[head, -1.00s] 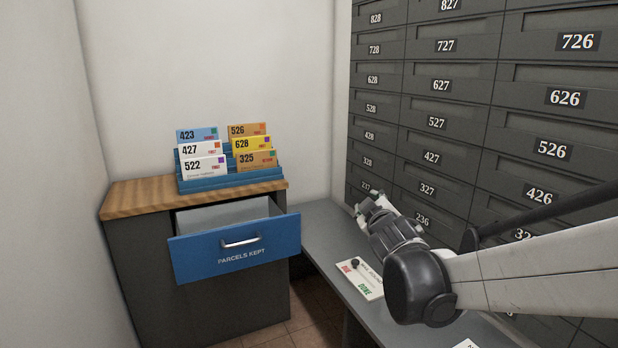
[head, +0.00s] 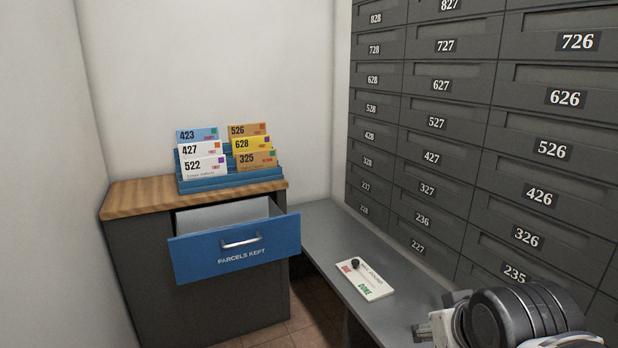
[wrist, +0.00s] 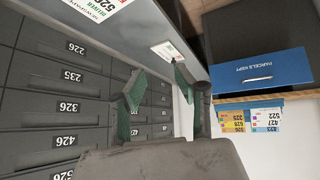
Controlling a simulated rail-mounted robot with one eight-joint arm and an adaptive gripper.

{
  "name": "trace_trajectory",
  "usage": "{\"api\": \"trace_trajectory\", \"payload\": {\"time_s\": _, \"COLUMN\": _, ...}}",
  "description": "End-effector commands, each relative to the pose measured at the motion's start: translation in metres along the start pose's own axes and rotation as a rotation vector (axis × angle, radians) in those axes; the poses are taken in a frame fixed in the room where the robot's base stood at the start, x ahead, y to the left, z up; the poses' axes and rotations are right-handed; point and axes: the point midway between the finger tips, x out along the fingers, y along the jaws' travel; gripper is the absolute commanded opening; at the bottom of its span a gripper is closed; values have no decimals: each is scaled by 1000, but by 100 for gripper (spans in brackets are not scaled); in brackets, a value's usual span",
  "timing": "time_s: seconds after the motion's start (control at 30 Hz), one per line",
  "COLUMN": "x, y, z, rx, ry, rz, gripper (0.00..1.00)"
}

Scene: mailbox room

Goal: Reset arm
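My gripper (head: 440,332) is at the lower right of the head view, low by the grey shelf and in front of the mailbox wall. Only part of it shows there. In the wrist view my gripper (wrist: 156,82) has its two green-padded fingers well apart, with nothing between them. It is open and empty.
A blue drawer (head: 220,262) marked "PARCELS KEPT" stands pulled out of a wood-topped cabinet (head: 130,200). A blue rack (head: 230,182) on top holds several numbered envelopes. A white sign with a black knob (head: 370,285) lies on the grey shelf (head: 325,225). Numbered mailboxes (head: 432,157) line the right wall.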

Motion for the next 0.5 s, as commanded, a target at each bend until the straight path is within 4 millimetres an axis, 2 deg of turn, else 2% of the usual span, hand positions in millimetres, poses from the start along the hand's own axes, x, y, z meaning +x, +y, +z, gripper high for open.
{"api": "trace_trajectory", "payload": {"time_s": 0.2, "x": -14, "y": -10, "z": 46, "rx": 73, "ry": -88, "rz": -47, "gripper": 30}}
{"api": "trace_trajectory", "payload": {"time_s": 0.5, "x": -54, "y": -5, "z": 9, "rx": 70, "ry": -85, "rz": -46, "gripper": 30}}
